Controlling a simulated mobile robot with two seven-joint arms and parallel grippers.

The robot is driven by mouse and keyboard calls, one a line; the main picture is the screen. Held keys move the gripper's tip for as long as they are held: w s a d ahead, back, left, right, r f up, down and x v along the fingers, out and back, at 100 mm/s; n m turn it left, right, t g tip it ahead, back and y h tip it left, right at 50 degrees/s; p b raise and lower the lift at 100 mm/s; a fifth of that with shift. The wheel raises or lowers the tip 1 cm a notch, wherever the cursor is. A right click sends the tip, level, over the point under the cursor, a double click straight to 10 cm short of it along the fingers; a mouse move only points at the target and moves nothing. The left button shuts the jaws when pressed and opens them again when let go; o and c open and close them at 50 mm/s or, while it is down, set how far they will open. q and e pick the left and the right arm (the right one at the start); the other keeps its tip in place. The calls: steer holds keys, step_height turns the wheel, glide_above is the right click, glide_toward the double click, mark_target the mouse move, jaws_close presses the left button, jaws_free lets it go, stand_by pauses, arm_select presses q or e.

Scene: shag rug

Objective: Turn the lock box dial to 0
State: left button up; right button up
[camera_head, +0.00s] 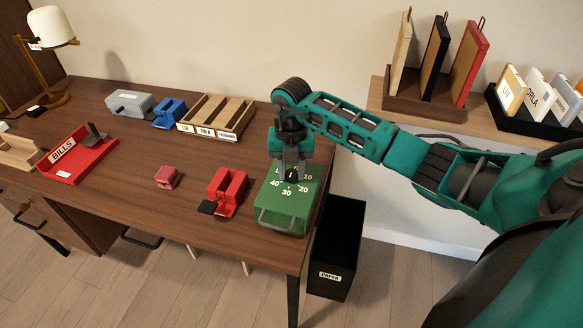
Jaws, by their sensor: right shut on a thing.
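The lock box (286,209) is a green box with a grey wire handle at its front, on the right end of the brown desk. White numbers 10, 20, 30 and 40 show on its top around the dial (290,176). My right gripper (291,171) points down from above and is shut on the dial. The gripper hides most of the dial and the markings at its far side, so the dial's setting cannot be read. My left gripper is not in view.
A red block-shaped thing (229,187) stands just left of the lock box, with a small pink box (168,177) farther left. A wooden sorter (216,115) lies behind. A black paper bin (338,245) stands on the floor right of the desk (130,205).

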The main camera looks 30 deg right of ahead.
steer(key=shift+n, duration=0.4)
